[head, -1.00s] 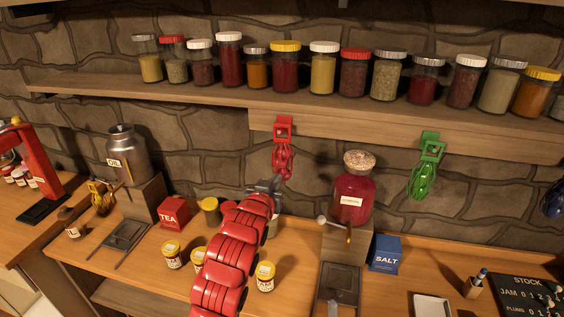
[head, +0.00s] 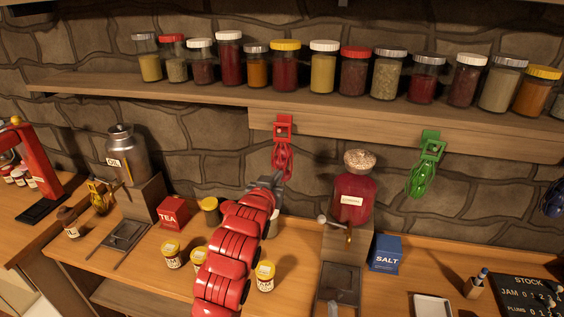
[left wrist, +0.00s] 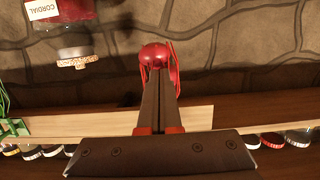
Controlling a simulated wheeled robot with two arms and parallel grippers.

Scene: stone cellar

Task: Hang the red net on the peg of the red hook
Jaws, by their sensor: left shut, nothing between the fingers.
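The red hook (head: 284,126) is fixed to the wooden board under the shelf. The red net (head: 282,162) hangs just below it, against the stone wall; its top meets the hook, but the peg itself is too small to make out. My left gripper (head: 274,184) is just below and in front of the net, shut and empty. In the left wrist view, which is upside down, the shut fingers (left wrist: 158,75) point at the net (left wrist: 155,53) and hide part of it. I cannot tell whether they touch it. My right gripper is not in view.
A green net (head: 424,175) hangs on a green hook (head: 432,140) to the right. A cordial jar (head: 354,190) stands close right of my left gripper. The tea box (head: 173,212), salt box (head: 385,253) and small yellow-lidded jars are on the counter. Jars line the shelf (head: 200,92).

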